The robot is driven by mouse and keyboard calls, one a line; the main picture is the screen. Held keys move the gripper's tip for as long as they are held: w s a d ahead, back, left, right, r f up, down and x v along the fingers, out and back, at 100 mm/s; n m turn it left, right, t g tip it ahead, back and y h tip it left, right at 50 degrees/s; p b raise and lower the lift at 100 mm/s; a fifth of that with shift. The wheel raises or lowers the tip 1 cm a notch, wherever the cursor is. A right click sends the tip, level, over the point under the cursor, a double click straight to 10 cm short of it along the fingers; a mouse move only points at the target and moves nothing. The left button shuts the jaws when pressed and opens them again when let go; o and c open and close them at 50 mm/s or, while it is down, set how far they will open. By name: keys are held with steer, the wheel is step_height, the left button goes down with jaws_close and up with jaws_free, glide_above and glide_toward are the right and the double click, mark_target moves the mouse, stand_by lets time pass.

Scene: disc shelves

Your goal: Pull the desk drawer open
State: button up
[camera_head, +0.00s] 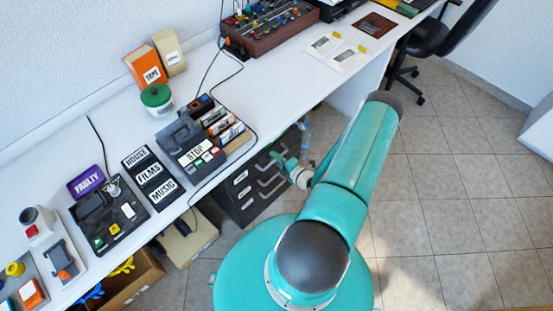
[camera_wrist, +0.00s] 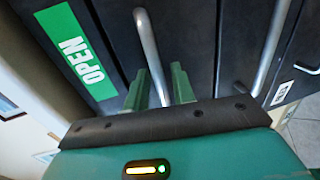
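The desk drawer unit (camera_head: 243,205) is dark grey and stands under the white desk, with several silver bar handles on its front. In the wrist view a dark drawer front (camera_wrist: 190,35) with a silver handle (camera_wrist: 148,40) fills the middle; the drawers look shut. In the head view my gripper (camera_head: 284,164) is at the drawer front, partly hidden by my arm.
A green OPEN label (camera_wrist: 75,48) is on the panel left of the handle, and another silver handle (camera_wrist: 272,45) is at the right. The desk (camera_head: 290,75) overhangs the drawers and carries labelled boxes. Tiled floor (camera_head: 430,210) is clear at the right.

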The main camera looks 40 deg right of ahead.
jaws_close()
